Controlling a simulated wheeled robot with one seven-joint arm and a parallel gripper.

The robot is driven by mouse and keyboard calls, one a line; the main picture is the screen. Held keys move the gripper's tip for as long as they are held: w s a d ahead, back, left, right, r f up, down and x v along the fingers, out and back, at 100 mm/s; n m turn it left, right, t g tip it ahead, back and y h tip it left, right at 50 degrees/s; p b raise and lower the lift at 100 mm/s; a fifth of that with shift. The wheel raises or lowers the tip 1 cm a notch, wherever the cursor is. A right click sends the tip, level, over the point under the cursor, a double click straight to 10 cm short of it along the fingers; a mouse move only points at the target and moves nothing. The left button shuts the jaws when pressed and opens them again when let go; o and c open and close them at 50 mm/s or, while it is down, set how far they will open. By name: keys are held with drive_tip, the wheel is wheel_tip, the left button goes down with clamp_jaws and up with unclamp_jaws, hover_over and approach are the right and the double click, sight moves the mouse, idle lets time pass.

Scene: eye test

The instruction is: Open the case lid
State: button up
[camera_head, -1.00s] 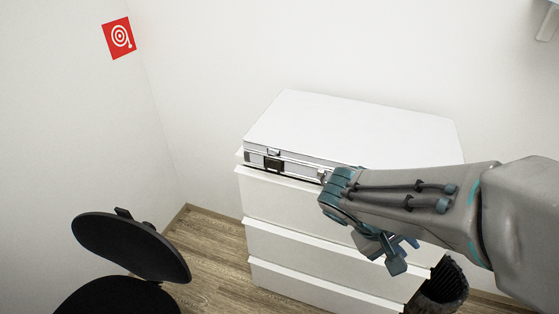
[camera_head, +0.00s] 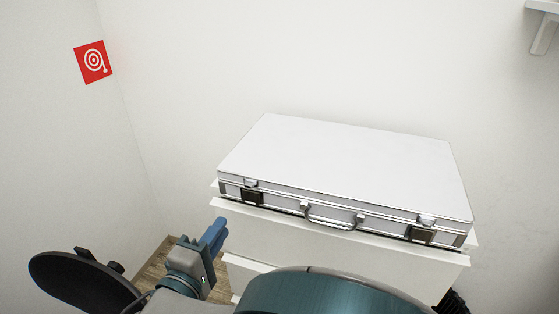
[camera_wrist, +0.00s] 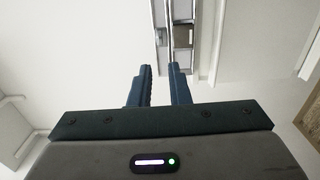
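The white case (camera_head: 345,165) lies flat on top of a white drawer unit, its lid (camera_head: 350,160) down. Its front shows a metal handle (camera_head: 330,217), a left latch (camera_head: 251,192) and a right latch (camera_head: 421,230). My gripper (camera_head: 217,230) is in front of and below the left end of the case, apart from it. In the wrist view its two blue fingers (camera_wrist: 160,72) are spaced apart with nothing held between them. Beyond them that view shows the case's metal edge and one latch (camera_wrist: 182,37).
The white drawer unit (camera_head: 300,239) stands against the wall under the case. A black chair (camera_head: 80,282) is at the lower left. A white shelf bracket (camera_head: 541,35) is at the upper right. The space above the case is clear.

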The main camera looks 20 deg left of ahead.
sight(247, 187)
drive_tip(key=w, duration=1.3)
drive_tip(key=shift+c, duration=0.3)
